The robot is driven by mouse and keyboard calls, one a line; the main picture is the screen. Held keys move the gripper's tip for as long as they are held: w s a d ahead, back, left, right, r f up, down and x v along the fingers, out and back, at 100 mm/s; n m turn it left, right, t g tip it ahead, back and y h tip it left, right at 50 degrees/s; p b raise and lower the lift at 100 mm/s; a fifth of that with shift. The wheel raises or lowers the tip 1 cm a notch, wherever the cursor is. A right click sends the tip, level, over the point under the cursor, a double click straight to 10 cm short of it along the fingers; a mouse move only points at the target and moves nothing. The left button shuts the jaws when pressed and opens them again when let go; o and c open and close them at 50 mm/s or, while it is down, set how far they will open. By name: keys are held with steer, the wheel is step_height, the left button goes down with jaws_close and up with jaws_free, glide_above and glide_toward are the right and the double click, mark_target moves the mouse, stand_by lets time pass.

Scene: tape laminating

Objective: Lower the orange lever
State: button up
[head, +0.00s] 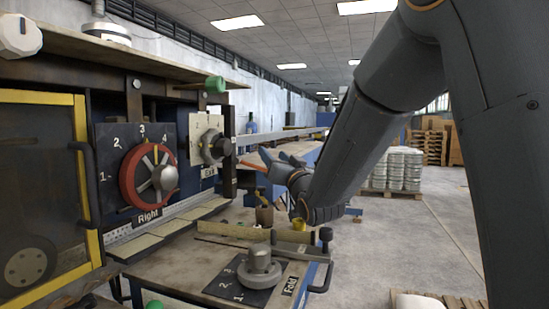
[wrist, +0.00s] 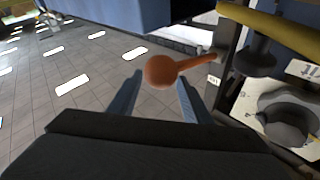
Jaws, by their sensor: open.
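The orange lever (head: 251,166) shows in the head view as a thin rod beside the "Exit" dial. In the wrist view its round orange knob (wrist: 172,70) sits at the mouth of my gripper, and its short arm runs to the right toward a dark post. My gripper (head: 273,158) is open, its blue fingers one on each side of the knob. In the wrist view a gap shows between the fingers (wrist: 160,78), and they do not look closed on the knob. Whether either finger touches it I cannot tell.
The grey "Exit" dial (head: 213,147) is close to the left of my gripper. A red "Right" dial (head: 149,176) is on the panel further left. A grey "Fold" knob (head: 259,268) stands on the bench below. Open floor (head: 400,235) lies to the right.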

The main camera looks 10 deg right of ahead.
step_height(320, 180, up, 10)
steer(key=b, duration=0.1)
stand_by(0.4)
